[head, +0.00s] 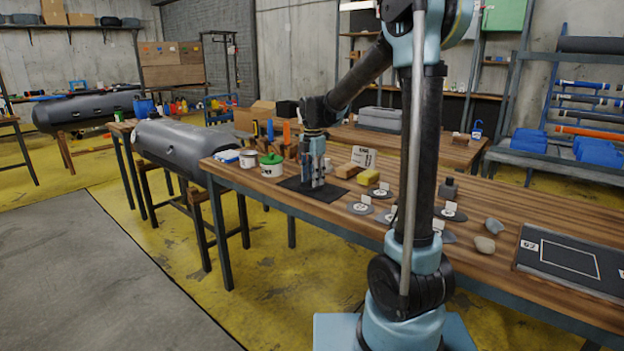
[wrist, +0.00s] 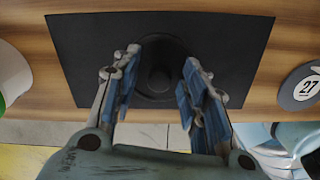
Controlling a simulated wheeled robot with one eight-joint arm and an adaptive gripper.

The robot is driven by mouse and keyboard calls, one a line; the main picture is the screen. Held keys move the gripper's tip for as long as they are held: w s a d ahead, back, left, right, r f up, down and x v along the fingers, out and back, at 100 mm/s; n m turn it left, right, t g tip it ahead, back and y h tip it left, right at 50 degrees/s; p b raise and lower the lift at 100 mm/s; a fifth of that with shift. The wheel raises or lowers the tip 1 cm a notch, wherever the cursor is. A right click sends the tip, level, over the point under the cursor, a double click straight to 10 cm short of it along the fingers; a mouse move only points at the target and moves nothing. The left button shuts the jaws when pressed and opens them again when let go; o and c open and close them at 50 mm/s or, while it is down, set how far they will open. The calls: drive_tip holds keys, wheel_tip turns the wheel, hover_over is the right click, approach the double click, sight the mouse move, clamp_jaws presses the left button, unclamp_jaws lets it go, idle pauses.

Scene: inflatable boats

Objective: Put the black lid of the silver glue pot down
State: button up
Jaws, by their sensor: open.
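The black lid, a dark round piece with a knob (wrist: 160,79), appears to lie on the black mat (wrist: 82,45) in the wrist view, hard to tell from the mat. My gripper (wrist: 161,62) points down over it, open, with one blue-padded finger on each side of the knob. I cannot tell whether the fingers touch it. In the head view my gripper (head: 314,184) is low over the same mat (head: 291,184) on the workbench, and the lid is hidden behind the fingers. I cannot make out a silver glue pot in either view.
A white pot with a green top (head: 271,168) and another white pot (head: 248,160) stand left of the mat. Stones (head: 485,244) and a dark framed board (head: 560,262) are farther right.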

wheel_tip(320, 180, up, 12)
idle(0.6)
